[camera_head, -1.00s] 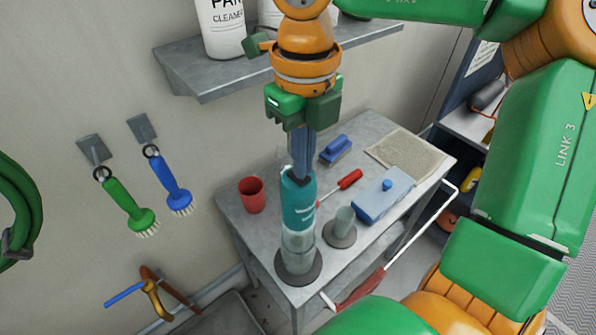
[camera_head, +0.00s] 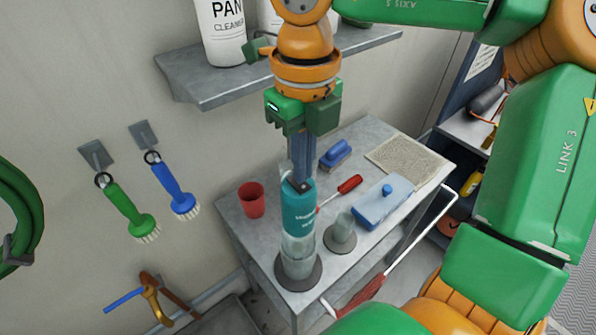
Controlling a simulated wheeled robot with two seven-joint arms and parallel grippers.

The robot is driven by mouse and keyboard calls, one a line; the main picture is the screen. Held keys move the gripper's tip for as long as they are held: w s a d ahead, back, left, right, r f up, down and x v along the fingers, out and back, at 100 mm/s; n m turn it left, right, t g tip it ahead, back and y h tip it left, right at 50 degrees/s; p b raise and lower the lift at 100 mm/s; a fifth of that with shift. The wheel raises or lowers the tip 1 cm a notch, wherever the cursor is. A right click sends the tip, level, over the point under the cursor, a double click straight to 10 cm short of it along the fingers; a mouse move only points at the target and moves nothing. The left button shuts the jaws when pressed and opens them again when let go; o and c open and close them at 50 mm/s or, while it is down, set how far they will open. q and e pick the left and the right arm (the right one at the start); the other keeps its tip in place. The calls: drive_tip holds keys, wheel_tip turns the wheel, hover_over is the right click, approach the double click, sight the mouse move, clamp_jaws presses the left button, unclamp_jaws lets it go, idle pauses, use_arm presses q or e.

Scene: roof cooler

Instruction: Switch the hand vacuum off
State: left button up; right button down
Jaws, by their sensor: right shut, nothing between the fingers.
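The hand vacuum (camera_head: 298,212) stands upright on a dark round base near the front corner of the grey cart. It has a teal upper body and a clear lower part. My right gripper (camera_head: 300,182) points down from above, shut and empty, with its fingertips at the top of the vacuum. The fingers hide part of the vacuum's top, and I cannot tell whether they touch it. No switch can be made out. My left gripper is not in view.
The cart top (camera_head: 357,140) also holds a red cup (camera_head: 252,200), a blue brush (camera_head: 335,154), a red-handled tool (camera_head: 350,184), a blue box (camera_head: 383,203), a small grey cup (camera_head: 343,226) and a mat (camera_head: 407,158). A shelf (camera_head: 215,95) with bottles is behind my right arm.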

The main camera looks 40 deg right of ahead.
sight(303, 186)
wheel_tip(303, 186, up, 4)
drive_tip(key=shift+f+p, duration=0.2)
drive_tip(key=shift+p, duration=0.9)
drive_tip(key=shift+r, duration=0.2)
drive_tip(key=shift+r+b, duration=0.3)
drive_tip(key=shift+r, duration=0.35)
